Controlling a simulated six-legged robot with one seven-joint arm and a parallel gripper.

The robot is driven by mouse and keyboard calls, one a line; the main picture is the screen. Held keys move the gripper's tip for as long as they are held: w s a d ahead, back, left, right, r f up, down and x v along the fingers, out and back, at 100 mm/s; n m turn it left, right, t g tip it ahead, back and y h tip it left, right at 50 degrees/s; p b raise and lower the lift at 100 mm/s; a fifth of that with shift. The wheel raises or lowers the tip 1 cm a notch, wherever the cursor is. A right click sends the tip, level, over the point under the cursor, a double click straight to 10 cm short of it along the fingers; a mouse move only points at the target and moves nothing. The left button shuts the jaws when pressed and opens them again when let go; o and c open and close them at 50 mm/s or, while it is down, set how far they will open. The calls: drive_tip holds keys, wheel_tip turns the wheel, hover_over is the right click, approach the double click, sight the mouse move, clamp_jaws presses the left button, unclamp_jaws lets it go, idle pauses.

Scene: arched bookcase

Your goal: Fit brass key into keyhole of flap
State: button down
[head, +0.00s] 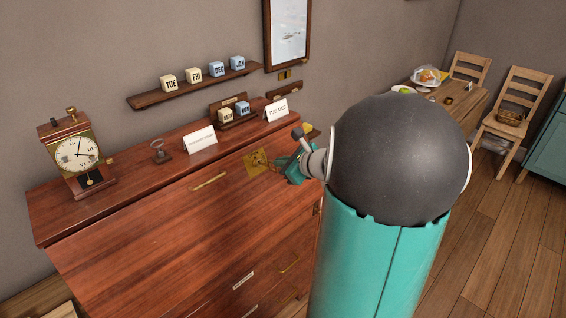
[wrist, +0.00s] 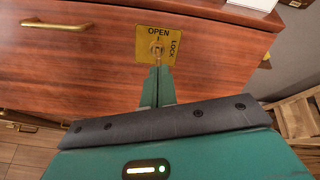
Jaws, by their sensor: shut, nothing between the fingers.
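The flap (head: 170,222) is the reddish wooden front of the bureau, with a brass handle (head: 208,180). A yellow lock plate (wrist: 143,43) marked OPEN and LOCK is on it, and the plate also shows in the head view (head: 252,160). A small brass piece, apparently the brass key (wrist: 157,49), is at the keyhole in the plate's middle; how deep it sits I cannot tell. My gripper (wrist: 158,70) is shut, with its teal fingertips just below this piece and close to the plate. Whether they touch it is unclear. My arm partly blocks the head view.
On the bureau top stand a clock (head: 77,157), a small stand with a ring (head: 158,151), white cards (head: 201,139) and lettered blocks (head: 226,115). A wall shelf (head: 195,86) holds more blocks. A table and chairs (head: 516,104) stand at the right.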

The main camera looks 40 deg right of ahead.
drive_tip(key=shift+w+f, duration=0.2)
drive_tip(key=shift+w, duration=0.1)
drive_tip(key=shift+a, duration=0.1)
drive_tip(key=v, duration=1.6)
drive_tip(key=shift+s+r, duration=0.15)
drive_tip(key=shift+s, duration=0.1)
drive_tip(key=w+a+r+n+g+y, duration=0.1)
drive_tip(key=w+a+r+n+y, duration=0.1)
drive_tip(key=a+n, duration=0.45)
drive_tip(key=w+a+r+n+g+y, duration=0.1)
drive_tip(key=w+a+r+n, duration=0.15)
drive_tip(key=a+n, duration=0.45)
drive_tip(key=s+a+f+n+g+h, duration=0.1)
drive_tip(key=s+a+f+n+g, duration=0.1)
drive_tip(key=a+n, duration=0.7)
drive_tip(key=s+a+f+n+g+h, duration=0.2)
drive_tip(key=s+a+n, duration=0.3)
drive_tip(key=a+n, duration=0.3)
drive_tip(key=shift+a+f+n+g, duration=0.4)
drive_tip(key=shift+f+n+g, duration=0.15)
drive_tip(key=shift+f, duration=0.1)
